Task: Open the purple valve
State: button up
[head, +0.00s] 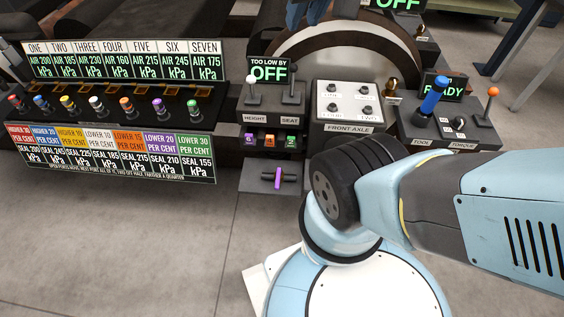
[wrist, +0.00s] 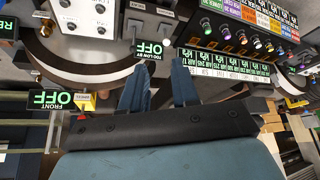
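A purple-topped valve (head: 158,108) stands in the row of coloured valves, under the SIX sign and above the purple label. It also shows in the wrist view (wrist: 226,33). A separate upright purple handle (head: 278,178) crosses a dark bar on the small front panel. Which of these is the purple valve I cannot tell for sure. My gripper (wrist: 160,88) has its two blue fingers apart with nothing held, in front of the TOO LOW BY display. In the head view only a dark blue part of it (head: 306,12) shows at the top edge.
Other coloured valves stand close beside the purple one, between the upper AIR signs (head: 122,60) and lower SEAL signs (head: 112,152). Two levers (head: 270,88), the FRONT AXLE box (head: 346,105) and a blue TOOL handle (head: 433,95) stand to the right. The front-left floor is clear.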

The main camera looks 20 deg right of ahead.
aim_at(278, 173)
jog(key=z, duration=0.9)
jog(key=k, duration=0.75)
jog(key=u, duration=0.55)
